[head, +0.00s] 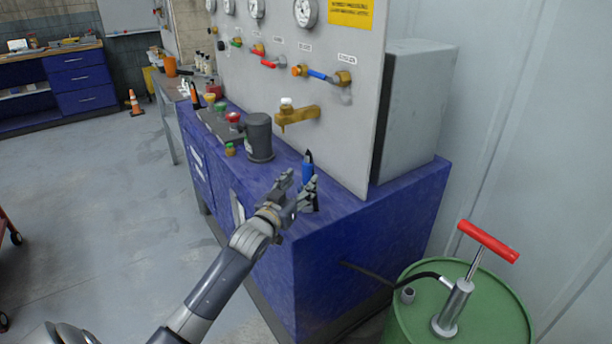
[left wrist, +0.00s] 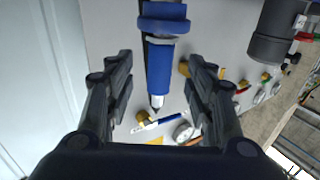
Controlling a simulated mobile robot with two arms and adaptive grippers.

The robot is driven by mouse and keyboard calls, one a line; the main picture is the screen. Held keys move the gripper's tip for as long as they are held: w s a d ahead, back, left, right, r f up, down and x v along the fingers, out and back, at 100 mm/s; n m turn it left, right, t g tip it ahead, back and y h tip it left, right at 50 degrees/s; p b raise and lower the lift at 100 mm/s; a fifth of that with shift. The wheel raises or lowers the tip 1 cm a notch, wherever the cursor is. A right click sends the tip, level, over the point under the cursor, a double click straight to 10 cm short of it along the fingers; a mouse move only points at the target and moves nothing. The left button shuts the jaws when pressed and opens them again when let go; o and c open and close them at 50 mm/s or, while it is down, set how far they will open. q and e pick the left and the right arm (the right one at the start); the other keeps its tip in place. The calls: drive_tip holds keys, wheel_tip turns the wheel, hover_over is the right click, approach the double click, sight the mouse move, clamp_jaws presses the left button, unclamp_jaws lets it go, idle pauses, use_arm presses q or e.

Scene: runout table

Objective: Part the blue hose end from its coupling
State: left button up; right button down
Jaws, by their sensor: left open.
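The blue hose end (head: 307,172) stands roughly upright near the front edge of the blue bench, with a dark tip on top. My left gripper (head: 299,188) is at it, open, and its fingers partly cover it. In the left wrist view the blue hose end (left wrist: 160,68) shows between the two open fingers, with gaps on both sides. It has a wide blue collar, a silver ring and a pale end with a dark point. I cannot make out clearly where the coupling begins. My right gripper is not in view.
A dark grey canister (head: 259,138) and a brass tap (head: 297,115) are behind the gripper. A grey panel (head: 300,75) with gauges and valves rises from the bench (head: 345,235). A green drum (head: 480,310) with a red-handled pump stands at the right.

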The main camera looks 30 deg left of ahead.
sight(305, 177)
use_arm(q)
drive_tip(key=w, duration=0.3)
drive_tip(key=shift+w+a, duration=0.3)
drive_tip(key=shift+w, duration=0.55)
drive_tip(key=shift+w+a, duration=0.1)
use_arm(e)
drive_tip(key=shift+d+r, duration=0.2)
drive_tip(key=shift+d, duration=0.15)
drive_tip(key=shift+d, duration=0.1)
use_arm(q)
clamp_jaws()
drive_tip(key=c, duration=0.7)
unclamp_jaws()
clamp_jaws()
drive_tip(key=shift+r, duration=0.15)
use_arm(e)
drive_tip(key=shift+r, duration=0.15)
